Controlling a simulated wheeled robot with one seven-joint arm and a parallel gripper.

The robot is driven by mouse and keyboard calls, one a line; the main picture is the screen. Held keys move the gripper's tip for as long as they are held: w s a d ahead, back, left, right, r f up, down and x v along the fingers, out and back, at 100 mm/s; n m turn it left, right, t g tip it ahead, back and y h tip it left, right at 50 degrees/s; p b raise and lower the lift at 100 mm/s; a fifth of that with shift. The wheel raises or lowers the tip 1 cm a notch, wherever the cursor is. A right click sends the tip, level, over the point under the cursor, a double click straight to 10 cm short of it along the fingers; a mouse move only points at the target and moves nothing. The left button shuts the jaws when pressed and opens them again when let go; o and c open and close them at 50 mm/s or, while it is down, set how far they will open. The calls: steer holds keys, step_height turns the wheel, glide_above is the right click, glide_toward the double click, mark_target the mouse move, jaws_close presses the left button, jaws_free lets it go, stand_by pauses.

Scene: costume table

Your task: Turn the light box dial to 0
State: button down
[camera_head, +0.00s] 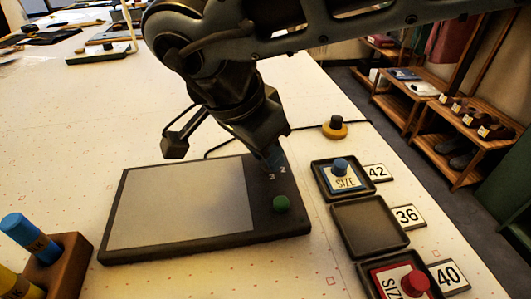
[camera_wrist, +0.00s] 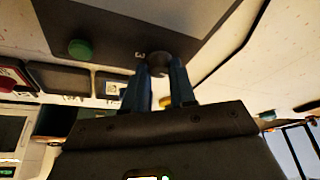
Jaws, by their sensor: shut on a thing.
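The light box (camera_head: 180,205) is a dark flat panel with a pale grey screen, lying on the white table. Its dark round dial (camera_wrist: 159,64) shows between my fingertips in the wrist view. The digits 3 and 2 show beside the dial in the head view; other marks are hidden. A green knob (camera_head: 281,204) sits on the same panel, nearer the front, and also shows in the wrist view (camera_wrist: 80,49). My gripper (camera_head: 272,158) points down at the panel's back right part, its blue fingers (camera_wrist: 160,85) shut on the dial.
Right of the light box stand small black trays (camera_head: 372,228) with size blocks and cards 42, 36 and 40; the middle tray is empty. A yellow-based knob (camera_head: 335,128) and a dark cable lie behind. A wooden holder (camera_head: 58,268) with coloured tubes stands front left.

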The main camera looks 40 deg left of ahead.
steer(key=shift+d+n+y+b, duration=0.1)
steer(key=shift+n+y+b, duration=0.35)
steer(key=shift+n, duration=0.75)
steer(key=c, duration=0.9)
jaws_free()
steer(key=shift+c, duration=0.2)
steer(key=v, duration=0.7)
steer(key=shift+s+r, duration=0.2)
steer(key=shift+r, duration=0.15)
